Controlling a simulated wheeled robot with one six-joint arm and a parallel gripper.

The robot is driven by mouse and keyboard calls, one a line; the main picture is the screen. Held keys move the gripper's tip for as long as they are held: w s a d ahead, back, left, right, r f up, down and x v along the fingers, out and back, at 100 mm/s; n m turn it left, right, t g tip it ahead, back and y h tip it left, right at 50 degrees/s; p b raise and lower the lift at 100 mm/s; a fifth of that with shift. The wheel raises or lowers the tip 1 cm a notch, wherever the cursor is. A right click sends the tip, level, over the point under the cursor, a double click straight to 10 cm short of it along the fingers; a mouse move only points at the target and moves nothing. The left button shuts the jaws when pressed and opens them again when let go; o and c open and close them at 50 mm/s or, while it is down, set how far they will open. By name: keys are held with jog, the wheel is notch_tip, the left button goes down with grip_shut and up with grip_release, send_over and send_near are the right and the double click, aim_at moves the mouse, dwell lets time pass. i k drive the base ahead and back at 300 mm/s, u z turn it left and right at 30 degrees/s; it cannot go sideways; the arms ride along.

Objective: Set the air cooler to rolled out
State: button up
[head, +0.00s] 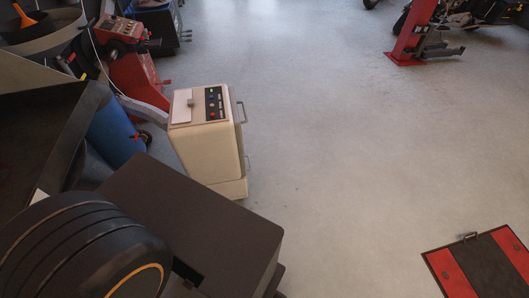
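The air cooler is most likely the beige upright cabinet (210,150) left of centre in the head view. It has a dark control panel with coloured buttons (214,104) and a pale flap on its top. Handles (241,112) stick out on its right side. It stands on the floor close beside a blue cylinder and other equipment to its left. Its lower left part is hidden behind a dark box shape in the foreground. My gripper is not in view.
A blue cylinder (114,134) and red machine (138,85) stand left of the cabinet. Grey floor (340,150) is open to its right. A red-and-black floor plate (485,266) with a handle lies at lower right. A red post (412,35) stands at upper right.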

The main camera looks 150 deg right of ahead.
aim_at(210, 150)
jog(key=z, duration=0.45)
jog(key=k, duration=2.2)
jog(key=z, duration=3.25)
jog(key=k, duration=0.5)
jog(key=z, duration=0.65)
jog(key=i, duration=0.7)
jog(key=u, duration=0.9)
